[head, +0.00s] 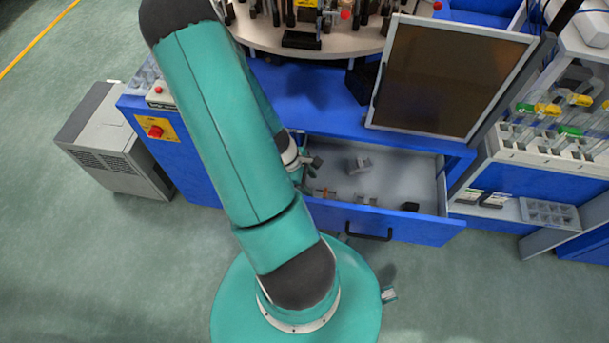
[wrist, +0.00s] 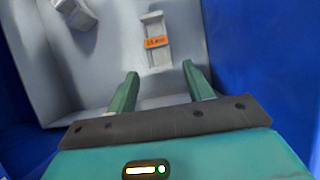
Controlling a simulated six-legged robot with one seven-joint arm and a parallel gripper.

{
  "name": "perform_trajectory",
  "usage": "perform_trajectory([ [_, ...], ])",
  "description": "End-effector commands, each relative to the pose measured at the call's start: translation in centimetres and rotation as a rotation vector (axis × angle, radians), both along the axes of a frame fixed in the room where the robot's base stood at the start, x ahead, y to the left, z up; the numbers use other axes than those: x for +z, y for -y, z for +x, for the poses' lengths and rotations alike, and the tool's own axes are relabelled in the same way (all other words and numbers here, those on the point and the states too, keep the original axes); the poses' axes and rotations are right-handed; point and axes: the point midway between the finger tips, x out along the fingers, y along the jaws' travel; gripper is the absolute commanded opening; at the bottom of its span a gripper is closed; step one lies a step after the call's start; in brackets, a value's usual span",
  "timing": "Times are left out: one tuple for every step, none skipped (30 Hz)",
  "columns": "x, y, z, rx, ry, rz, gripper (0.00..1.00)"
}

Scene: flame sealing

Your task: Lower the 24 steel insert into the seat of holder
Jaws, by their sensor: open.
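My gripper (wrist: 162,80) is open in the wrist view, with nothing between its two green fingers. A pale grey, channel-shaped steel piece with an orange label (wrist: 156,42) lies just ahead of the fingertips, apart from them. The label is too blurred to read surely, so I cannot tell whether this is the 24 insert or a holder. Another grey piece (wrist: 76,12) lies tilted at the upper left. In the head view my gripper (head: 309,181) is at the left side of the open drawer (head: 400,178), partly hidden by my arm. No seat is clearly visible.
The drawer also holds a grey bracket-like part (head: 360,163), another grey part (head: 367,199) and a dark block (head: 410,206). A dark framed panel (head: 445,78) stands above the drawer. A round worktable (head: 270,35) is behind.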

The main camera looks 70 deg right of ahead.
Motion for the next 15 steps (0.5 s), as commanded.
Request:
perform_trajectory([
  [-0.6, 0.0, -0.3, -0.001, -0.004, 0.002, 0.51],
  [-0.8, 0.0, -0.5, -0.001, -0.004, 0.002, 0.51],
  [-1.3, 0.1, -0.7, -0.001, -0.004, 0.002, 0.51],
  [-1.5, 0.1, -0.8, -0.001, -0.004, 0.002, 0.51],
  [-1.8, 0.1, -1.0, -0.002, -0.003, 0.002, 0.51],
  [-2.2, 0.2, -1.1, -0.002, -0.002, 0.002, 0.51],
  [-2.5, 0.2, -1.3, -0.002, -0.002, 0.002, 0.51],
  [-2.8, 0.2, -1.4, -0.002, -0.002, 0.002, 0.51],
  [-3.1, 0.3, -1.5, -0.002, -0.002, 0.001, 0.51],
  [-3.4, 0.3, -1.6, -0.003, -0.001, 0.001, 0.51],
  [-3.6, 0.4, -1.7, -0.002, -0.001, 0.0, 0.51],
  [-3.9, 0.4, -1.8, -0.002, -0.002, 0.001, 0.51],
  [-4.0, 0.4, -1.9, -0.002, -0.002, 0.001, 0.51],
  [-4.2, 0.4, -2.0, -0.001, -0.001, 0.0, 0.51],
  [-4.3, 0.4, -2.0, -0.001, 0.0, 0.0, 0.51],
])
